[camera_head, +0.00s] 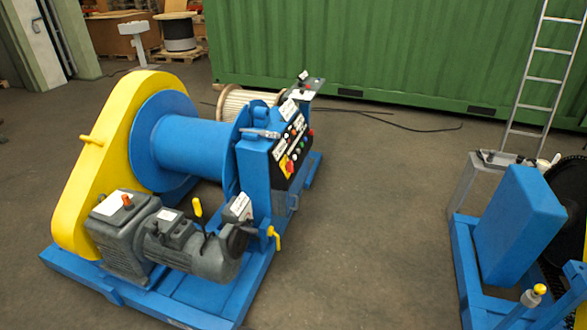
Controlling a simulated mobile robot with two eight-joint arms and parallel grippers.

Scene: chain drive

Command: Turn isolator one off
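A blue winch machine (195,150) with a yellow chain guard (95,170) stands at the left of the head view. Its black control panel (293,146) faces right and carries several coloured buttons and white labels. A red rotary switch on a yellow plate (288,165) sits at the panel's lower end; it looks like an isolator. The labels are too small to read, so I cannot tell whether it is isolator one or which way its handle points. Neither of my grippers is in view.
A grey motor and gearbox (190,245) sit on the near side of the blue frame, with a yellow lever (273,238) beside them. A second blue machine (520,225) stands at right, near a ladder (545,75). The floor between the machines is clear. A green container (400,50) closes the back.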

